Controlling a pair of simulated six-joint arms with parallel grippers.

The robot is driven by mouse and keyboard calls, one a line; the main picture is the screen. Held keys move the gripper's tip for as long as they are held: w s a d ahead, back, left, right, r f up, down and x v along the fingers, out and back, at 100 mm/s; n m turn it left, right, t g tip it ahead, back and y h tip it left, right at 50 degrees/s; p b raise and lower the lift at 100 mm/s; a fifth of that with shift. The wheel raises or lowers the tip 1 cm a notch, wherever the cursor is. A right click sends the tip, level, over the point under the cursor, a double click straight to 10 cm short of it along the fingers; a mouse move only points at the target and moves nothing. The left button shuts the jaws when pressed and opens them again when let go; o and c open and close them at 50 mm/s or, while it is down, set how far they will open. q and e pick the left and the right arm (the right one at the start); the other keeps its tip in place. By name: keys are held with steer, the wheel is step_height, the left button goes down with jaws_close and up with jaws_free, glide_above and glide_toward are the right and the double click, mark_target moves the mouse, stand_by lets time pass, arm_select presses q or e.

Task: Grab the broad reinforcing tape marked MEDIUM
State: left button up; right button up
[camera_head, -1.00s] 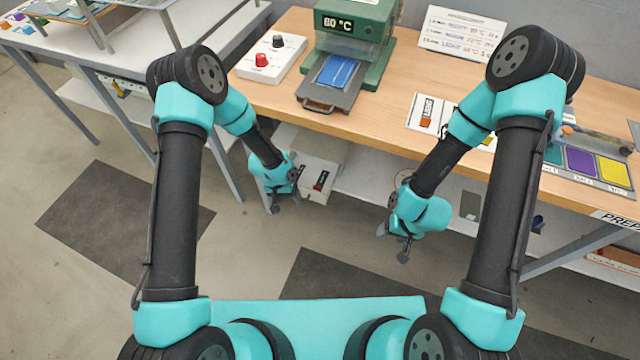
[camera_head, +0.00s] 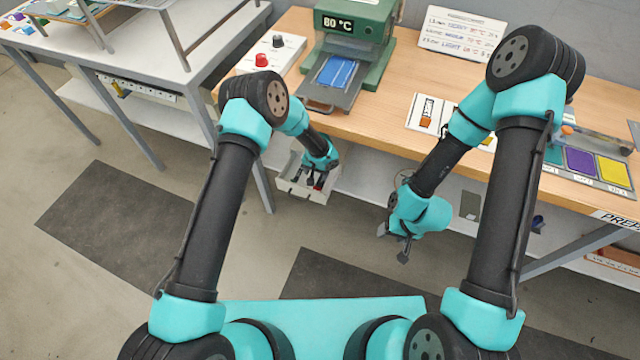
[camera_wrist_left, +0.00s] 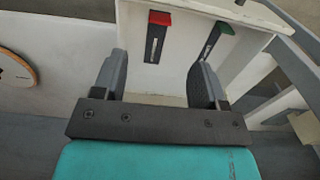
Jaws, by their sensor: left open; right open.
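No tape with a legible MEDIUM mark shows in these views. An open white drawer (camera_head: 284,186) juts out under the wooden bench; black strips lie in it. In the left wrist view, one strip has a red end (camera_wrist_left: 157,38) and one a green end (camera_wrist_left: 213,40); any writing on them is too small to read. My left gripper (camera_head: 316,180) is over the drawer; in its wrist view it is open (camera_wrist_left: 160,68) and empty, its fingers on either side of the red-ended strip. My right gripper (camera_head: 392,243) is open and empty in front of the bench.
A white table (camera_head: 150,45) stands left.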

mark_target(321, 179)
arm_select(q)
step_height(321, 179, down, 6)
steer(key=shift+r, duration=0.1)
stand_by(0.4)
steer(key=shift+f, duration=2.5)
steer(key=c, duration=1)
steer(key=shift+s+r, duration=0.1)
steer(key=shift+r, duration=0.05)
